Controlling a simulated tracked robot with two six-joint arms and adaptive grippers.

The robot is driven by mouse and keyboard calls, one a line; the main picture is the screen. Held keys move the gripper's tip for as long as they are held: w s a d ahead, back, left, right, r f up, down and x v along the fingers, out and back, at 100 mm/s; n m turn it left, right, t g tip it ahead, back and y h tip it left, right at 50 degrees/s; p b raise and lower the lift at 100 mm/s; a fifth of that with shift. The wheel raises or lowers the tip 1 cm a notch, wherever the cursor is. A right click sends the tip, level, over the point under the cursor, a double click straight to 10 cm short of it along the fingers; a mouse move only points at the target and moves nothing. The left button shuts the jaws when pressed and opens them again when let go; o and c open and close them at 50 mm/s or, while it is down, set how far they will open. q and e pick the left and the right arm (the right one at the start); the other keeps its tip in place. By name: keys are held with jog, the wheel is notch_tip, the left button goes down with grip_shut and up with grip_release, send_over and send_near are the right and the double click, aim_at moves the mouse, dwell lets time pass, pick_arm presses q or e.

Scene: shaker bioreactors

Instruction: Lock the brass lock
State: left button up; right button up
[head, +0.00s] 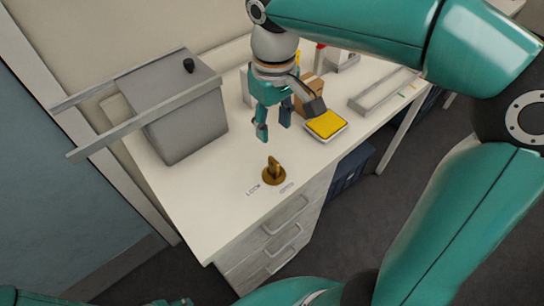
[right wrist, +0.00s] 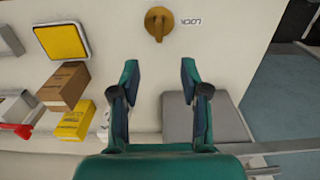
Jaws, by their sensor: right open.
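The brass lock (head: 273,174) is a round base with a raised turning handle, set in the white desktop near its front edge. It also shows in the right wrist view (right wrist: 158,22), where its handle runs up and down the picture, not toward the word LOCK (right wrist: 191,21) beside it. A second label (head: 287,187) is too small to read. My right gripper (head: 273,126) is open and empty above the desk, behind the lock and apart from it. In the right wrist view, its fingers (right wrist: 159,70) are spread below the lock. My left gripper is barely visible at the bottom edge (head: 166,302).
A grey lidded box (head: 187,125) with long rails stands left on the desk (head: 220,205). A yellow-topped pad (head: 326,125), a brown carton (head: 310,95) and a grey tray (head: 385,90) lie right. Drawers (head: 283,240) are below the front edge. The desktop around the lock is clear.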

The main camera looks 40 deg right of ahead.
aim_at(274, 160)
notch_tip(274, 160, down, 14)
jog(key=shift+d+r, duration=0.1)
dwell(0.5)
grip_shut()
grip_release()
jog(key=shift+r, duration=0.1)
